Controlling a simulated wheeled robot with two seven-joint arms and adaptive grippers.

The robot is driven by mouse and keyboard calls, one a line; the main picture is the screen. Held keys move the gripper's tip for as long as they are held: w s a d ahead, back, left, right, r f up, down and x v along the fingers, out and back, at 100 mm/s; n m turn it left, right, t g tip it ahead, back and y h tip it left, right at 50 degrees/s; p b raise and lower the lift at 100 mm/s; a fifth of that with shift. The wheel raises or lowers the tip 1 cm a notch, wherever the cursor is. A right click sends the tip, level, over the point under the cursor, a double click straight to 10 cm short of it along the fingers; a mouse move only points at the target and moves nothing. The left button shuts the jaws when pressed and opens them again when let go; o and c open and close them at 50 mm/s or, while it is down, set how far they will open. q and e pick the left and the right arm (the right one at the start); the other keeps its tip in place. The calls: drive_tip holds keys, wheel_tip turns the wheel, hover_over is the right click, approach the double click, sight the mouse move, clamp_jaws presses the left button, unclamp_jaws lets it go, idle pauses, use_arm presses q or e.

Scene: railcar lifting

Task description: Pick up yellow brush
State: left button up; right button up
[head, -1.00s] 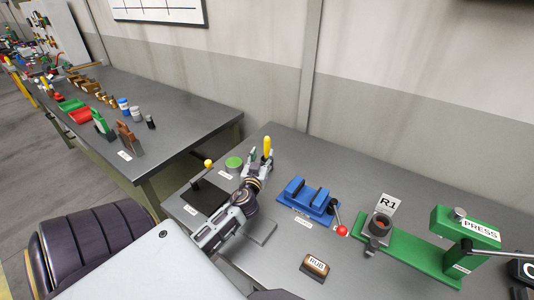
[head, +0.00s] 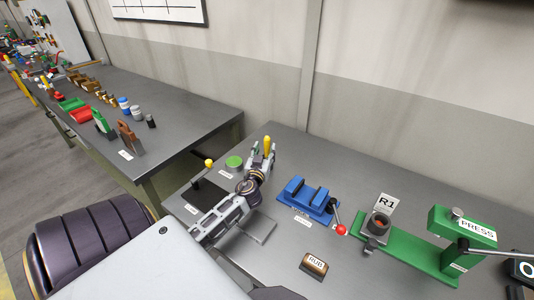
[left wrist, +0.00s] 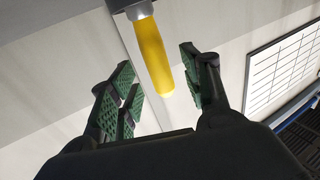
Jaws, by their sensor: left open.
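The yellow brush (head: 267,146) stands upright near the back of the bench, its yellow handle on top. My left gripper (head: 262,158) is at the brush, fingers spread on either side of it in the head view. In the left wrist view the yellow handle (left wrist: 153,55) hangs into the picture between the open green-padded fingers (left wrist: 160,85), nearer the top edge. A grey part joins the handle at the top of that view. I cannot tell whether a finger touches it. My right gripper is not in view.
A green round pad (head: 234,162) and a yellow-knobbed lever (head: 209,163) are left of the gripper. A blue vise-like block (head: 309,196) with a red-knobbed lever (head: 341,230) is to the right. A green press (head: 452,243) and a brown RUB block (head: 314,267) stand further right.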

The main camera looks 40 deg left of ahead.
sight(266, 143)
use_arm(q)
drive_tip(key=shift+p+x, duration=0.3)
drive_tip(key=shift+x, duration=0.55)
drive_tip(key=shift+p+x, duration=0.3)
drive_tip(key=shift+x, duration=0.85)
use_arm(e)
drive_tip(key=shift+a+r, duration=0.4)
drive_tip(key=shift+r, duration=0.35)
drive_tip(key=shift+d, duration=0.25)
use_arm(q)
clamp_jaws()
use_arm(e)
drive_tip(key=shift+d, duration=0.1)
use_arm(q)
drive_tip(key=shift+r, duration=0.15)
drive_tip(key=shift+r, duration=0.85)
wheel_tip(266, 143, up, 6)
drive_tip(key=shift+r+p, duration=0.15)
drive_tip(key=shift+p, duration=0.15)
drive_tip(key=shift+r, duration=0.9)
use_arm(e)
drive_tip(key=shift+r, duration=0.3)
